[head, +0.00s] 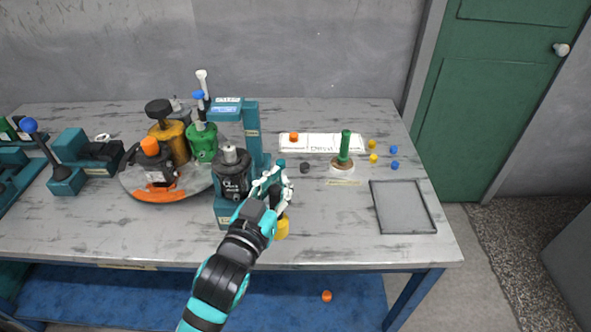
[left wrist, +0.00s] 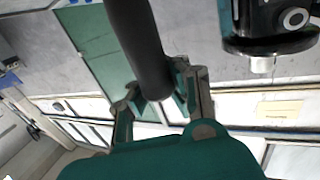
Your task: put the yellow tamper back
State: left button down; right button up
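My left gripper (head: 274,188) is over the front middle of the table, right beside the teal press (head: 252,130). Its fingers close around a dark cylindrical handle, which shows between the fingertips in the left wrist view (left wrist: 143,50). A yellow piece (head: 282,228) shows just below the gripper in the head view and looks like the yellow tamper's lower end. The gripper and arm hide most of the tamper, and I cannot tell if it touches the table. My right gripper is not in view.
A black motor unit (head: 232,175) stands in the press, left of my gripper. Green (head: 203,142) and orange-topped (head: 155,160) containers stand further left. A green-handled tool (head: 345,148) stands on the right, near small yellow and blue pieces. A grey tray (head: 402,207) lies at the right edge.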

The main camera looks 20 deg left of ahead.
pick_arm(q)
jog(key=w+f, duration=0.4)
jog(key=w, duration=0.7)
jog(key=shift+w+f+p, duration=0.2)
jog(key=shift+w+p, duration=0.2)
jog(key=shift+p, duration=0.05)
jog(key=shift+f, duration=0.15)
jog(key=c, duration=1.4)
grip_release()
jog(key=shift+f, duration=0.1)
jog(key=shift+o, duration=0.2)
jog(key=s, duration=0.7)
jog(key=s+b, duration=0.1)
jog(key=s, duration=0.2)
jog(key=shift+s+a, duration=0.3)
jog(key=shift+s, duration=0.05)
jog(key=shift+s+r, duration=0.25)
jog(key=shift+s, duration=0.45)
